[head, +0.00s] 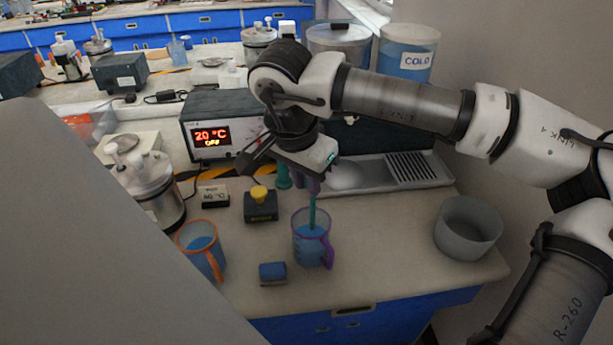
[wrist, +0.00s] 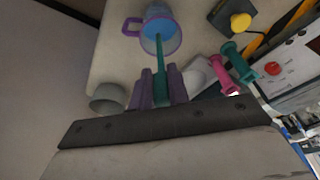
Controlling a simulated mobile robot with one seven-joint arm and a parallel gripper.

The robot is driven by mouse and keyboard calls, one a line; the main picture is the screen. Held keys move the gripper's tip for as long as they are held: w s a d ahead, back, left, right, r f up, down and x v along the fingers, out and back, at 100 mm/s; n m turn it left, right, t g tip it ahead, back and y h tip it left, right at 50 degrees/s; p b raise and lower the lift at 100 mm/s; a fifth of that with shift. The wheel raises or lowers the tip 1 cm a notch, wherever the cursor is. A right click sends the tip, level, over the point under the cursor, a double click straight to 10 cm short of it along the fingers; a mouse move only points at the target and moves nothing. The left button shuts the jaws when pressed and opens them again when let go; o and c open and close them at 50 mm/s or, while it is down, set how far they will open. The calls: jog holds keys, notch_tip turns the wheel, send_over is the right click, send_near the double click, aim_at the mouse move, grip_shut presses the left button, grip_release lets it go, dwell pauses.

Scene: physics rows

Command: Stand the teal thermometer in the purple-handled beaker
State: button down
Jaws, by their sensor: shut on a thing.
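The purple-handled beaker (head: 308,250) stands upright on the bench, with blue liquid inside and its purple handle at the right. It also shows at the top of the wrist view (wrist: 176,42). My gripper (head: 309,186) is above it, with purple fingers pointing down. In the wrist view my gripper (wrist: 161,88) is shut on the teal thermometer (wrist: 161,62). The thermometer (head: 312,212) hangs about upright, and its lower end appears to be inside the beaker's mouth. I cannot tell whether it touches the bottom. My fingers hide its upper part.
An orange-handled beaker (head: 203,250) stands at the left. A blue block (head: 272,272) and a yellow-knobbed box (head: 261,206) are nearby. A grey bowl (head: 468,228) stands at the right. A heater display (head: 212,136) is behind.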

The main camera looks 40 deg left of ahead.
jog(key=shift+s+b+x, duration=0.25)
jog(key=shift+b+x, duration=0.55)
jog(key=shift+x, duration=0.2)
jog(key=shift+s+b+x, duration=0.2)
jog(key=shift+b+x, duration=0.55)
jog(key=shift+x, duration=0.3)
jog(key=shift+f, duration=0.1)
jog(key=c, duration=1.3)
grip_release()
jog(key=shift+o, duration=0.2)
jog(key=v, duration=1.4)
jog(key=shift+b, duration=0.45)
jog(key=shift+s+f, duration=0.1)
